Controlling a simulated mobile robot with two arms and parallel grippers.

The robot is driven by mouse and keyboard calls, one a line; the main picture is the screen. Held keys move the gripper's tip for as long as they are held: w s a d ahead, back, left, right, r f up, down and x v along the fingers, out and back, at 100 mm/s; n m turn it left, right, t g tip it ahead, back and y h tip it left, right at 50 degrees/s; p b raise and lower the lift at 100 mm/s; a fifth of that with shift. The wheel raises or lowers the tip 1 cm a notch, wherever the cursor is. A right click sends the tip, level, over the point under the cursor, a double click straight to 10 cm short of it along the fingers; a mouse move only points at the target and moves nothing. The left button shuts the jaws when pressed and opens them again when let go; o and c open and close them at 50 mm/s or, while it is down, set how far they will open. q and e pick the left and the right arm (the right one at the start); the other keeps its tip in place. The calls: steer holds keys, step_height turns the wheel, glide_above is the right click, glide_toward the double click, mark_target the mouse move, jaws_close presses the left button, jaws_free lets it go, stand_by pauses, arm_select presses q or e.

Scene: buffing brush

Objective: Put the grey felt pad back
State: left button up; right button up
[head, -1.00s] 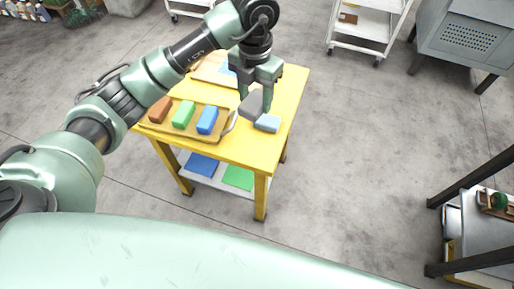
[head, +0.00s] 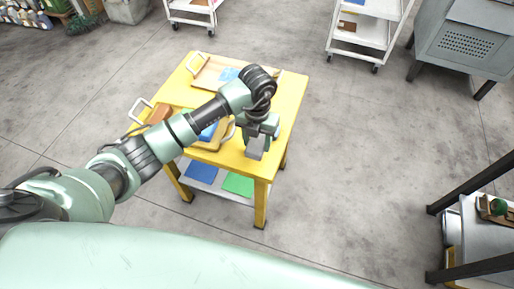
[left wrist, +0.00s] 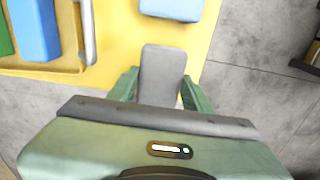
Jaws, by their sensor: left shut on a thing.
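The grey felt pad (head: 256,148) is held between the fingers of my left gripper (head: 260,136), near the front right corner of the yellow table (head: 286,110). In the left wrist view the pad (left wrist: 162,72) points away from the gripper, between its green fingers (left wrist: 160,88), and overlaps the table's edge. I cannot tell how high it is above the table. My right gripper is not in view.
A wooden tray (head: 212,149) with handles holds coloured blocks, partly hidden by my arm. Another tray (head: 205,80) with a light blue item stands at the table's back. Blue and green sheets (head: 238,184) lie on the lower shelf. White carts stand behind.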

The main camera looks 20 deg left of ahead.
mark_target(257, 150)
arm_select(q)
steer(key=shift+f, duration=2.2)
steer(key=shift+f, duration=0.1)
steer(key=o, duration=1.2)
step_height(257, 150, up, 12)
steer(key=shift+r, duration=0.15)
